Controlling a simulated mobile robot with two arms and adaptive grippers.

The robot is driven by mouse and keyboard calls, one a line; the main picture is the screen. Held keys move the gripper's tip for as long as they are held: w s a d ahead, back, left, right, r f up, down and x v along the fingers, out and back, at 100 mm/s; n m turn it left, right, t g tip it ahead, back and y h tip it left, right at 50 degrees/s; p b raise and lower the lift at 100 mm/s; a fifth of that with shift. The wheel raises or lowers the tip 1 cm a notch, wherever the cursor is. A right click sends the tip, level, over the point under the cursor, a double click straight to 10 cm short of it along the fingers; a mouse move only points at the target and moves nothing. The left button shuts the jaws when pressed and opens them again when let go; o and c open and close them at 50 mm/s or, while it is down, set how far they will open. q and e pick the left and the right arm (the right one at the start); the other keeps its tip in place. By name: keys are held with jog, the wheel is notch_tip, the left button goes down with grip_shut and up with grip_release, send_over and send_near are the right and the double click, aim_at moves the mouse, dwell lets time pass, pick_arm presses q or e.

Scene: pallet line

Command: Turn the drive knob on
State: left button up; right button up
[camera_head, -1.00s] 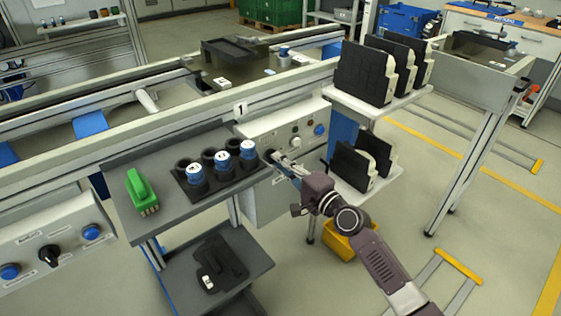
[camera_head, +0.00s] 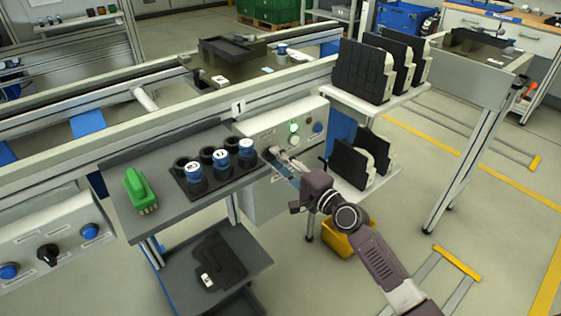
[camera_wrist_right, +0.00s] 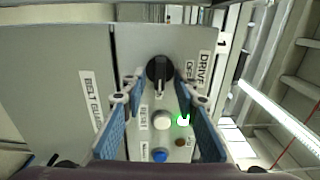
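The drive knob (camera_wrist_right: 158,70) is a round black selector on the pale control box (camera_wrist_right: 60,80), beside a "DRIVE" label. In the right wrist view its black handle points down the picture, with an "OFF" label to its right. My right gripper (camera_wrist_right: 156,84) is open, its blue-padded fingers on either side of the knob with gaps showing. In the head view my right gripper (camera_head: 279,158) is at the box front, where the knob is mostly hidden. A green lamp (camera_wrist_right: 183,120) on the box is lit. My left gripper is out of view.
A white button (camera_wrist_right: 162,120) and a blue button (camera_wrist_right: 159,155) sit below the knob. A grey cart (camera_head: 160,185) with blue-topped cylinders and a green part (camera_head: 138,188) stands left of the box. Shelves with black-faced parts (camera_head: 362,72) stand right.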

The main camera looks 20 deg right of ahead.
jog(key=v, duration=1.2)
